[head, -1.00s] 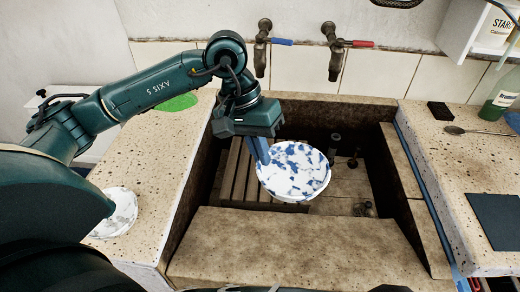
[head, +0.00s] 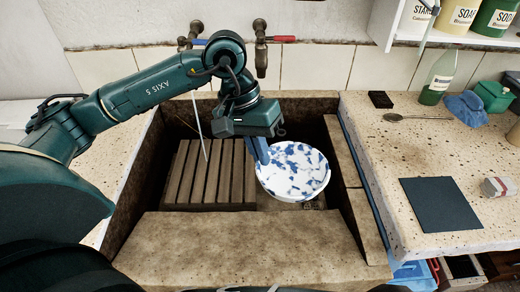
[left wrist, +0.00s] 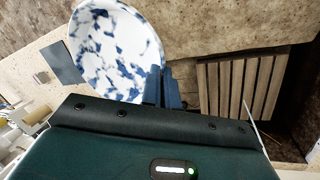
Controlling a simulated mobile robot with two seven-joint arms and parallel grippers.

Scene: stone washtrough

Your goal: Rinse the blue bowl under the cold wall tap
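My left gripper (head: 259,150) is shut on the rim of the blue-and-white speckled bowl (head: 296,172), at the bowl's left side. The bowl hangs over the right part of the stone trough (head: 255,235). In the left wrist view the fingers (left wrist: 162,88) grip the bowl (left wrist: 112,50) at its edge. The wall tap with the blue handle (head: 196,30) is partly hidden behind my left arm. A thin white line (head: 202,130), seemingly running water, drops below it onto the slatted rack, left of the bowl and apart from it. My right gripper is not in view.
The wooden slatted rack (head: 205,175) lies in the trough's left part. A red-handled tap (head: 261,45) is on the wall. The right counter holds a dark mat (head: 441,204), spoon (head: 405,117), green bottle (head: 437,78) and blue cloth (head: 467,107).

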